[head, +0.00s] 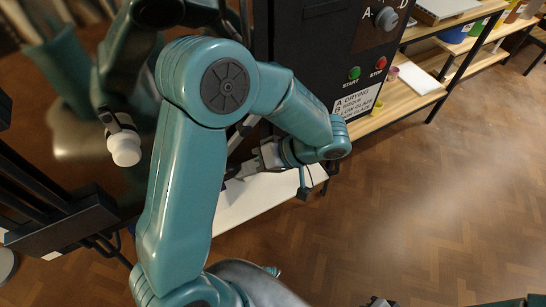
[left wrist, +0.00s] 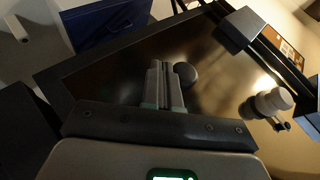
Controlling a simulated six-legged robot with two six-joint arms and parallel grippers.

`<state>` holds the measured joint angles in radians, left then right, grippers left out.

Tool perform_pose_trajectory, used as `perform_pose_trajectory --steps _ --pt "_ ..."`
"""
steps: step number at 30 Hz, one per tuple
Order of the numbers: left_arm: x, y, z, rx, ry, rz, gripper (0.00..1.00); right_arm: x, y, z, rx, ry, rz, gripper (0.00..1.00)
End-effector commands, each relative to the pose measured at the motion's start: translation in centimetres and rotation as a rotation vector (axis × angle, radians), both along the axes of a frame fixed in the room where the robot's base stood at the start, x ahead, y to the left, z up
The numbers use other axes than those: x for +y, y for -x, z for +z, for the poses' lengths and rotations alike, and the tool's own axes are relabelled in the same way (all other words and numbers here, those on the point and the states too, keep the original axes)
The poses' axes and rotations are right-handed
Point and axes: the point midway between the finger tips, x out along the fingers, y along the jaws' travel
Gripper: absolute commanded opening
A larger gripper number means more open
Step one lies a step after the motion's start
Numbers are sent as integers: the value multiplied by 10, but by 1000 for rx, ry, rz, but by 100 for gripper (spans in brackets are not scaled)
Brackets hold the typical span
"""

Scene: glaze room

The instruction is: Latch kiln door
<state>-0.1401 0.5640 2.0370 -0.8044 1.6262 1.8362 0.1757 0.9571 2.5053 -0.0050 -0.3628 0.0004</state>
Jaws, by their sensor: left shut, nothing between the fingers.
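The kiln door shows as a dark, glossy brown panel (head: 105,185) at the left of the head view, and it mirrors my arm. It fills the middle of the left wrist view (left wrist: 110,80). A pale round-ended handle (head: 125,148) stands out from it, and also shows at the right of the left wrist view (left wrist: 270,102). My left gripper (head: 233,176) is partly hidden behind my forearm. Its fingers (left wrist: 165,68) are shut and empty in front of the panel, apart from the pale handle. I cannot tell whether the door is fully closed.
The kiln's black control panel (head: 340,50) has a knob (head: 386,18), a green button (head: 354,73) and a red button (head: 381,62). Wooden shelves (head: 405,98) stand at right. A blue box (left wrist: 105,22) shows beyond the panel's edge. The parquet floor at right is clear.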

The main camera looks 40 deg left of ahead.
Motion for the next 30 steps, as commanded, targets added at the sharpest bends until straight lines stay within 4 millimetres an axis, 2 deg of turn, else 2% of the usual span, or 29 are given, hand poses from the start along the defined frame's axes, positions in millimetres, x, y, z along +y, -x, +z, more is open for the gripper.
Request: perform_pose_trajectory --steps 3,12,30 --pt "3 9 2 -1 0 0 0 0 0 -8 0 0 0 0" --pt "9 24 15 -2 1 -1 0 0 0 -14 0 0 0 0" --pt "14 32 32 -2 0 -1 0 0 0 -16 0 0 0 0"
